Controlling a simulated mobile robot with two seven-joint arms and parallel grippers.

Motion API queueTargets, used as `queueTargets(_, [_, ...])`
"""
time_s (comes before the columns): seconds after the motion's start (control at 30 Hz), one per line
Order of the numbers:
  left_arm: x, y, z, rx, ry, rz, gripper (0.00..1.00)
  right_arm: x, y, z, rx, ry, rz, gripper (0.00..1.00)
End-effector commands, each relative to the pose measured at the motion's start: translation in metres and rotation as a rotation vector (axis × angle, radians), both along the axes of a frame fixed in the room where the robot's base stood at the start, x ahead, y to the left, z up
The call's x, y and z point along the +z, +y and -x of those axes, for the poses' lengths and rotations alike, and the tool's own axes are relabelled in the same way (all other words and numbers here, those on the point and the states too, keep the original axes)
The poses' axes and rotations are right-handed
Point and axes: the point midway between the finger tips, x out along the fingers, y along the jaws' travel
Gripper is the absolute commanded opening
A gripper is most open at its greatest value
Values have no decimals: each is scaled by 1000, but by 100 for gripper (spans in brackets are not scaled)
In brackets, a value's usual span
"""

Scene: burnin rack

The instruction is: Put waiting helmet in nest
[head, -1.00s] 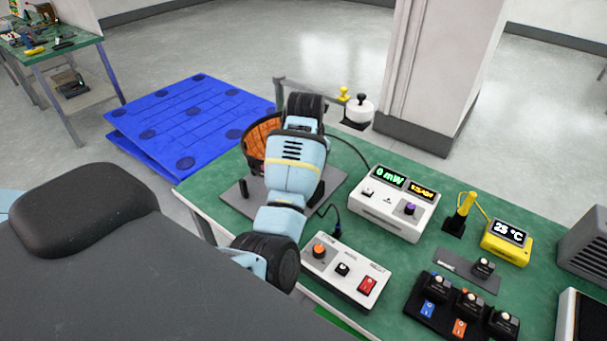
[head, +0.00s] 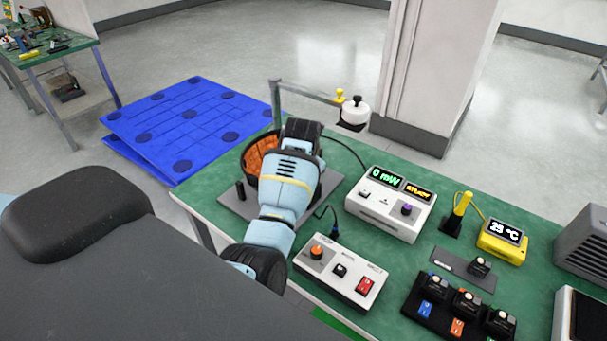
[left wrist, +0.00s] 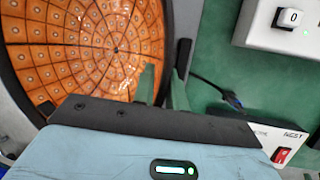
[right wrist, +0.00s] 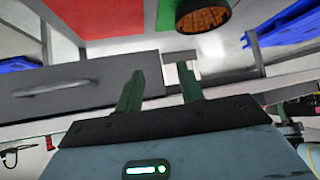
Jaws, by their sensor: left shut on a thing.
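The helmet (head: 257,160) is a dark-rimmed bowl with an orange, dotted lining. It is at the left end of the green bench, over a grey plate (head: 232,205) with a dark peg; this looks like the nest. My arm hides much of both, so I cannot tell whether the helmet touches the plate. In the left wrist view the helmet's lining (left wrist: 85,45) fills the upper left. My left gripper (left wrist: 163,88) is shut on its rim. My right gripper (right wrist: 157,90) is open and empty, away from the helmet, which also shows in the right wrist view (right wrist: 203,17).
A white switch box (head: 340,270), a meter box (head: 390,205), a yellow temperature display (head: 502,240) and a black tray of modules (head: 455,310) stand to the right. A metal arm (head: 310,93) with a white knob stands behind. Blue pallets (head: 185,125) lie on the floor.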

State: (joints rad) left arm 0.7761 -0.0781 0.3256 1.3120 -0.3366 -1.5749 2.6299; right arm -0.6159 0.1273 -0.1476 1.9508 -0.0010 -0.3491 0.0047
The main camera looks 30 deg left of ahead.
Motion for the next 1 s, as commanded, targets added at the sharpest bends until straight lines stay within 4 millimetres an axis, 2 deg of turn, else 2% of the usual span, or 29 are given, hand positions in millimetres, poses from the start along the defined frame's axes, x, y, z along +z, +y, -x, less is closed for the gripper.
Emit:
queueTargets(0.47, [-9,0,0,0,-2,-1,0,-2,0,2,-1,6,0,38])
queueTargets(0.5, [-10,0,0,0,0,1,16,-2,0,2,-1,6,0,38])
queueTargets(0.63, [-10,0,0,0,0,1,33,-2,0,2,-1,6,0,38])
queueTargets(1.0, [-6,0,0,0,-1,-1,35,-1,0,1,-1,3,0,38])
